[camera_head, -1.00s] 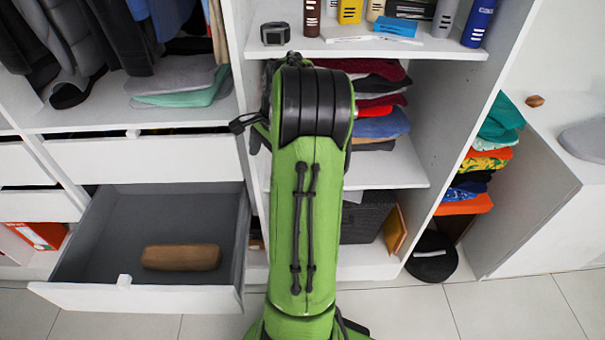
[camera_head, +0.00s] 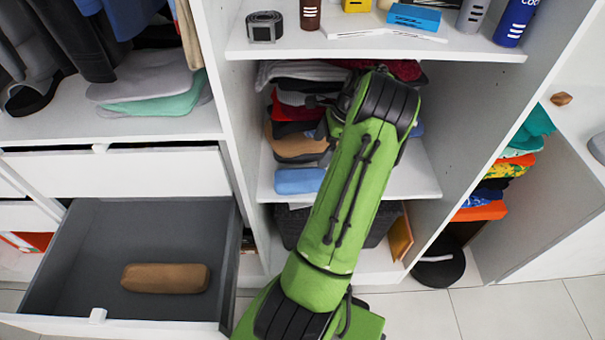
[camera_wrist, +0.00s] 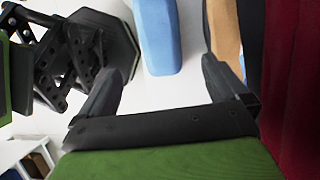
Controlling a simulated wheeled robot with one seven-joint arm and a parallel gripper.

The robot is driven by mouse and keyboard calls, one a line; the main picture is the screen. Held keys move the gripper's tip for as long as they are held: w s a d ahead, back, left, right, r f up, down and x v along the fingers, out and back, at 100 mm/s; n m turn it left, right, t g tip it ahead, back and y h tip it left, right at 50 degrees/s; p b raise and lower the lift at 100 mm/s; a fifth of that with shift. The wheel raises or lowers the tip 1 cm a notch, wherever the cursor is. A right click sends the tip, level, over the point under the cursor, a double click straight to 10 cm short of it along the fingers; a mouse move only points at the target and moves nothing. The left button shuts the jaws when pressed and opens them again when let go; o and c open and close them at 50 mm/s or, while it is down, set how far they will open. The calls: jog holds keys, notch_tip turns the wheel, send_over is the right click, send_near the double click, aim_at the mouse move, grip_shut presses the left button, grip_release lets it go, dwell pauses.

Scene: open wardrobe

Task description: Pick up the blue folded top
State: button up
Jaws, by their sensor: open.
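A light blue folded top (camera_head: 298,180) lies on the middle shelf of the centre bay, at the front left, just below a stack of folded clothes. In the wrist view the blue top (camera_wrist: 158,38) lies ahead on the white shelf, in line with the gap between my fingers. My gripper (camera_wrist: 160,68) is open, with one finger on each side of that gap and nothing held. The blue top's near end looks just beyond the fingertips. In the head view my green arm covers part of the shelf, and my gripper is mostly hidden behind it.
A stack of folded clothes (camera_head: 292,142) stands above the blue top; brown cloth (camera_wrist: 224,28) and dark red cloth (camera_wrist: 297,100) are close on the right in the wrist view. The upper shelf (camera_head: 380,50) is overhead. An open drawer (camera_head: 100,250) holds a brown item (camera_head: 166,278).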

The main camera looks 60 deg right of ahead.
aim_at(304, 176)
jog(key=b+x, duration=0.5)
jog(key=x, duration=1)
jog(key=shift+a+f, duration=0.2)
jog(key=shift+a, duration=0.05)
jog(key=shift+r, duration=0.15)
jog(key=c, duration=0.8)
